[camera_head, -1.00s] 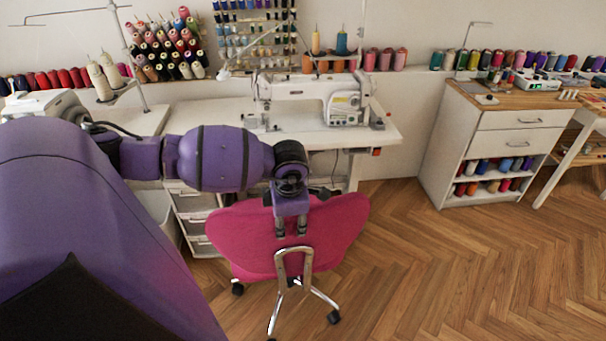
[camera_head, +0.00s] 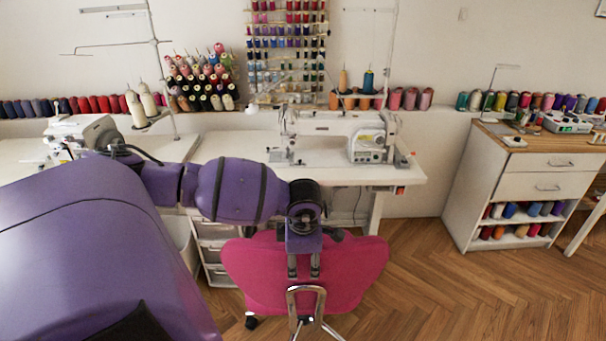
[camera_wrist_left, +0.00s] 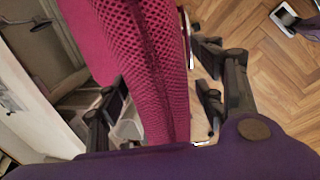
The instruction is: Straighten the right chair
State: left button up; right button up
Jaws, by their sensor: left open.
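A pink chair (camera_head: 345,280) with a chrome back support stands in front of the sewing table, its back toward me. My left gripper (camera_head: 304,266) points down at the top of the chair's backrest. In the left wrist view, the pink mesh backrest (camera_wrist_left: 148,75) lies between the two fingers of my left gripper (camera_wrist_left: 160,95). The fingers are apart, one on each side of the backrest, and it is not clear that either touches it. The chair's seat is hidden behind its backrest.
A white sewing table (camera_head: 340,172) with a sewing machine (camera_head: 335,135) stands just behind the chair, with white drawers (camera_head: 216,250) at its left. A white cabinet (camera_head: 505,205) stands at the right. Wooden floor (camera_head: 430,285) is clear to the right of the chair.

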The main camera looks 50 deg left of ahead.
pick_arm(q)
jog(key=v, duration=1.2)
dwell(0.3)
